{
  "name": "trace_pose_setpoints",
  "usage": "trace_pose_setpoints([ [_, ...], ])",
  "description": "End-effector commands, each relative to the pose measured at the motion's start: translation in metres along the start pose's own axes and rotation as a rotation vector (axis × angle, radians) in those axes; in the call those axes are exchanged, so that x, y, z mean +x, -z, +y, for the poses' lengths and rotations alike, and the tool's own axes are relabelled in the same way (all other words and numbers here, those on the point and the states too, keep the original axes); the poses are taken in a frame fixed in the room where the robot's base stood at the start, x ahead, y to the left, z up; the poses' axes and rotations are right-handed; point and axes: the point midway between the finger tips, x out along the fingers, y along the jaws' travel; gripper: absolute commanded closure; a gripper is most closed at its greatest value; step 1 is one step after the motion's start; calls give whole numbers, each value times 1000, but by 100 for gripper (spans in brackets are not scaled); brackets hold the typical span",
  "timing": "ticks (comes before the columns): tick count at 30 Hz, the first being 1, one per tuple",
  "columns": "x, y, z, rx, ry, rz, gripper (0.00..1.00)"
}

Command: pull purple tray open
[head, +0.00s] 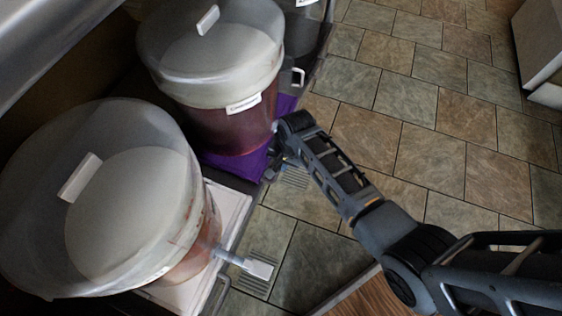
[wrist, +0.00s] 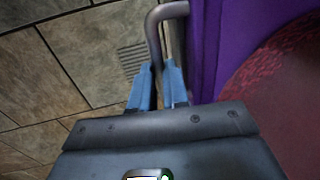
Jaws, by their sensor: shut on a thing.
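The purple tray (head: 238,167) sits under the far bucket (head: 225,120), which holds dark red liquid. In the wrist view the tray's purple front (wrist: 207,45) stands just right of the fingers, with a grey bar handle (wrist: 153,28) in front of it. My gripper (wrist: 158,80) has its blue fingers on either side of this handle and is shut on it. In the head view my gripper (head: 277,168) is at the tray's front edge, and my arm partly hides the handle there.
A near bucket (head: 120,200) with a spigot (head: 245,263) stands on a white tray (head: 230,210) with its own handle (head: 218,296). Tiled floor (head: 400,120) with vents lies open to the right. A white cabinet (head: 540,50) is at the far right.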

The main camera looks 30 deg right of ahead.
Motion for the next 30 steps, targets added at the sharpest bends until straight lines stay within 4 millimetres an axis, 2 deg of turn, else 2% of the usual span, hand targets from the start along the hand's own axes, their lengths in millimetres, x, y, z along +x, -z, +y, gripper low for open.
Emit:
trace_pose_setpoints([
  [12,0,0,0,0,-1,0,100],
  [17,-3,0,7,1,-3,-1,100],
  [23,-12,-2,37,5,-8,-4,100],
  [30,-24,-3,98,9,-11,-6,100],
])
